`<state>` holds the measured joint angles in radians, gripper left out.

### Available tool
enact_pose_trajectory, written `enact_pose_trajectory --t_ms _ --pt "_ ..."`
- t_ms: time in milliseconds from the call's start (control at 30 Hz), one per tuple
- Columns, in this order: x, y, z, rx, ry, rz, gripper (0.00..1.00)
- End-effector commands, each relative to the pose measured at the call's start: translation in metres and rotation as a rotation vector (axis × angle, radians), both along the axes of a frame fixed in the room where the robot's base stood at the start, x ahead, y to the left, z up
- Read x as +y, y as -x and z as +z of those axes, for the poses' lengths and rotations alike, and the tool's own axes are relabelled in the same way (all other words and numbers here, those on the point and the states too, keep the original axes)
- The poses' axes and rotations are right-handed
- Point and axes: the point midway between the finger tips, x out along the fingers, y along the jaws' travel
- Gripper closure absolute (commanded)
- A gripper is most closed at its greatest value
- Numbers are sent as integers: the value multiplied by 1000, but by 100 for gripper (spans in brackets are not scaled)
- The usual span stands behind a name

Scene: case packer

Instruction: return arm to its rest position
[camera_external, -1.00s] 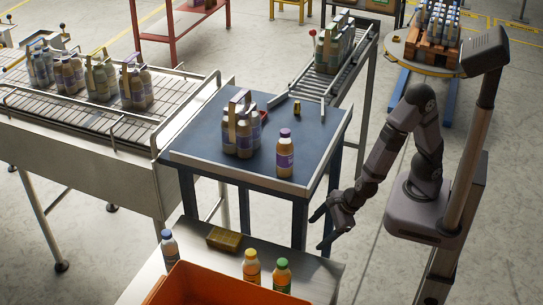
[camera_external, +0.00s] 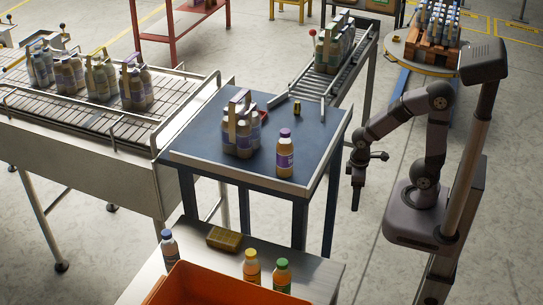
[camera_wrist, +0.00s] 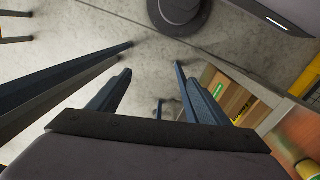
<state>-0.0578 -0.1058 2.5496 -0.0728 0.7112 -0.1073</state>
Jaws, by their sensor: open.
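My gripper (camera_external: 368,182) hangs in the air to the right of the blue table (camera_external: 200,138), pointing down, with nothing in it. In the wrist view its two fingers (camera_wrist: 152,88) are spread apart with floor between them. On the blue table stand a carrier of bottles (camera_external: 238,130) and a single bottle with a purple cap (camera_external: 285,158). My gripper is apart from both.
A conveyor (camera_external: 110,118) with bottle packs is at left. A roller conveyor (camera_external: 347,68) runs behind the blue table.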

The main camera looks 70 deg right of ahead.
Motion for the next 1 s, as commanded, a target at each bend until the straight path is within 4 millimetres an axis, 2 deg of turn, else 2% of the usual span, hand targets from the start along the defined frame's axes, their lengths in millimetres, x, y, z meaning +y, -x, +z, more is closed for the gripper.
enact_pose_trajectory --t_ms 33,100,633,800,1000 --pt "-2 1 6 -12 -27 -130 29" --pt "-2 2 17 -18 -52 -252 29" --pt "-1 2 121 -15 -46 -217 29" --pt "-1 2 136 -14 -46 -215 29" --pt "-1 2 138 -14 -46 -214 29"
